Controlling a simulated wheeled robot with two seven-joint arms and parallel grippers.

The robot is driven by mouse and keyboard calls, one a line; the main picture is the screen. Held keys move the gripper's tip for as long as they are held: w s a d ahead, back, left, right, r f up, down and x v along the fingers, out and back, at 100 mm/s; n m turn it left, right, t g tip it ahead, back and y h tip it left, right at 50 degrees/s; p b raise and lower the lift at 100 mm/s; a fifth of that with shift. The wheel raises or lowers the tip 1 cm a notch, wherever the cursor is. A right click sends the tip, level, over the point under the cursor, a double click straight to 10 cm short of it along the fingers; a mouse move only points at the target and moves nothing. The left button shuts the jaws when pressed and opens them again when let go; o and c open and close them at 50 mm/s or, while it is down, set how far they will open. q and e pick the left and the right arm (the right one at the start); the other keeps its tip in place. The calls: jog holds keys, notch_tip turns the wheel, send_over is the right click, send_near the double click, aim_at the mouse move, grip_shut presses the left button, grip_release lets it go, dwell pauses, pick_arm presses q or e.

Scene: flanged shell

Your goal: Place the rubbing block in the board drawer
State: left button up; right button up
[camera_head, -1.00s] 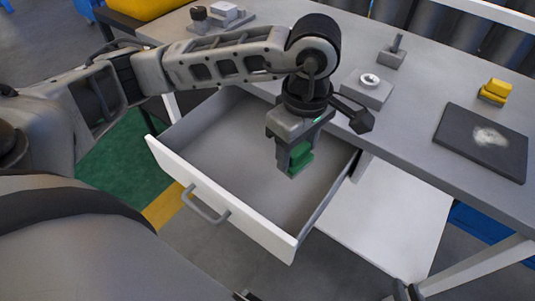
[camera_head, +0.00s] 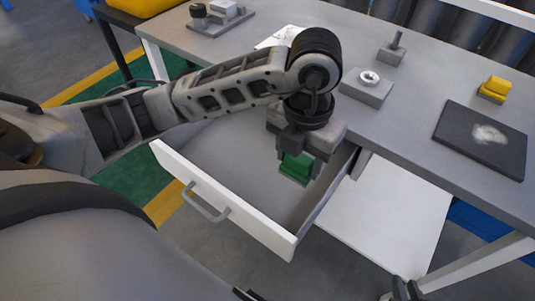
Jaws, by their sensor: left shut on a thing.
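My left gripper (camera_head: 300,157) points down over the open drawer and is shut on a green block (camera_head: 296,168), which I take to be the rubbing block. Its upper part is hidden between the fingers. The drawer (camera_head: 250,226) is pulled out from the grey table, with a white front and a grey handle. The block shows against the drawer's interior, toward its right side. I cannot tell whether it touches the drawer floor. Part of my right gripper (camera_head: 406,290) shows at the bottom edge, away from the drawer; its opening is unclear.
On the table (camera_head: 425,95) are a grey block with a ring (camera_head: 367,87), a block with a peg (camera_head: 392,50), a yellow block (camera_head: 494,89) and a dark board (camera_head: 482,139) with a pale smudge. A grey fixture (camera_head: 220,20) stands at the back left. The drawer's left interior looks empty.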

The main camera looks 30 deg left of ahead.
pick_arm(q)
jog(key=w+a+f, duration=0.1)
jog(key=a+f, duration=0.1)
jog(key=w+a+f, duration=0.1)
jog(key=a+f, duration=0.1)
jog(key=a, duration=0.1)
jog(key=w+a+f, duration=0.2)
jog(key=a+f, duration=0.1)
jog(key=shift+w+a, duration=0.1)
jog(key=shift+a, duration=0.1)
jog(key=shift+w+a+f, duration=0.15)
jog(key=shift+a+f, duration=0.05)
jog(key=shift+f, duration=0.2)
jog(key=shift+w+a+f, duration=0.1)
jog(key=shift+a+f, duration=0.05)
jog(key=shift+f, duration=0.8)
jog(key=shift+w+a+f, duration=0.1)
jog(key=shift+a+f, duration=0.05)
jog(key=shift+f, duration=0.75)
jog(key=shift+f, duration=0.25)
jog(key=o, duration=1)
jog(key=shift+r, duration=0.1)
jog(key=shift+o, duration=0.2)
